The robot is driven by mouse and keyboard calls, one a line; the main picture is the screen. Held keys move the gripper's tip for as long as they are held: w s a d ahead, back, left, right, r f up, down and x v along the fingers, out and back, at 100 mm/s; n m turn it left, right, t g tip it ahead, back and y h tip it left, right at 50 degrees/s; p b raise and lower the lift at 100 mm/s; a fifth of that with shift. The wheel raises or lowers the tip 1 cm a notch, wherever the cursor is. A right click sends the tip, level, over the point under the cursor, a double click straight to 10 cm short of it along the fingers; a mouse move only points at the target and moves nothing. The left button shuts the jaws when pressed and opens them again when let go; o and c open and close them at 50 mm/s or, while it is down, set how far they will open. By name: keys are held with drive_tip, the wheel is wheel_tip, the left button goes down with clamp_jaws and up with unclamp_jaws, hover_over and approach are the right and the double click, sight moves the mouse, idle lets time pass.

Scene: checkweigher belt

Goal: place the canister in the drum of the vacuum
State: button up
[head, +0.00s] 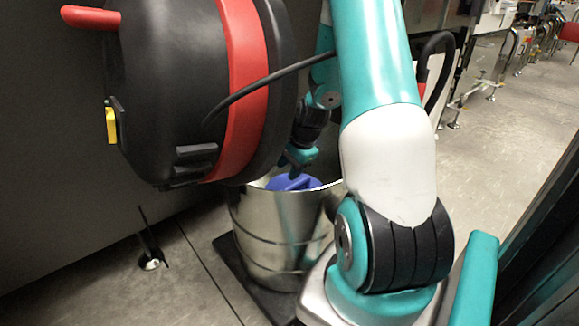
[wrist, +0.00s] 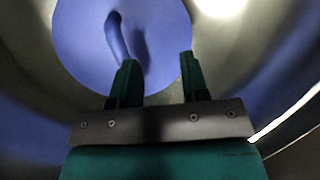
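The blue canister (head: 293,183) sits inside the shiny metal drum (head: 275,225) of the vacuum; only its top shows above the rim. In the wrist view its round blue top (wrist: 85,45) carries a raised curved handle (wrist: 117,38). My gripper (head: 296,168) is just above the canister at the drum's mouth. In the wrist view the two teal fingers (wrist: 157,75) are spread apart, with nothing held between them. The left fingertip overlaps the near end of the handle in the picture; whether they touch I cannot tell. The canister's lower part is hidden by the drum.
The vacuum's black head with a red band (head: 243,75) hangs tipped open beside and above the drum, close to my arm. A black hose (head: 262,82) crosses in front of it. The drum stands on a dark base plate (head: 236,268). Floor at right (head: 510,150) is clear.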

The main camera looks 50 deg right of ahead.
drive_tip(key=p+v, duration=0.6)
drive_tip(key=v, duration=0.7)
drive_tip(key=shift+w+a+r, duration=0.1)
drive_tip(key=shift+w+r, duration=0.05)
idle(1.0)
